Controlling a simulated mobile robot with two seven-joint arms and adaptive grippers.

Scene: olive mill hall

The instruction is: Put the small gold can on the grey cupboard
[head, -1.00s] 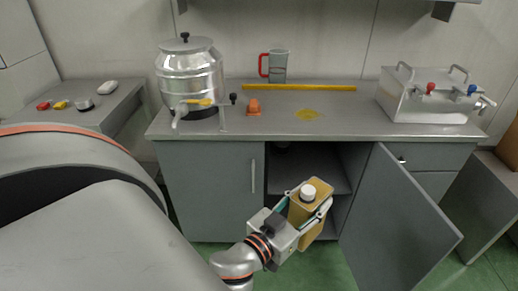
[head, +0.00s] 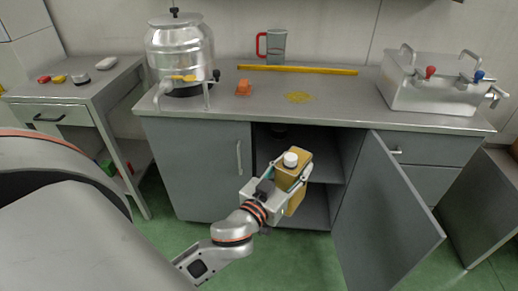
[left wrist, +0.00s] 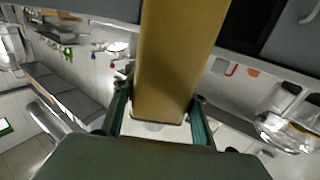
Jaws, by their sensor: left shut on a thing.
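The small gold can (head: 294,181) with a white cap is held in my left gripper (head: 281,181), in front of the open cupboard bay. It is slightly tilted. In the left wrist view the gold can (left wrist: 178,60) sits between the two fingers of the left gripper (left wrist: 160,115). The grey cupboard (head: 205,165) stands against the wall, its top above the level of the can and its right door (head: 390,215) open. The can is apart from the cupboard top. My right gripper is not in view.
On the cupboard top are a steel urn (head: 181,55) at left, an orange object (head: 243,88), a yellow strip (head: 297,70), a yellow patch (head: 299,97), a red-handled jug (head: 276,46) and a steel tank (head: 435,85) with taps. The front middle is mostly clear.

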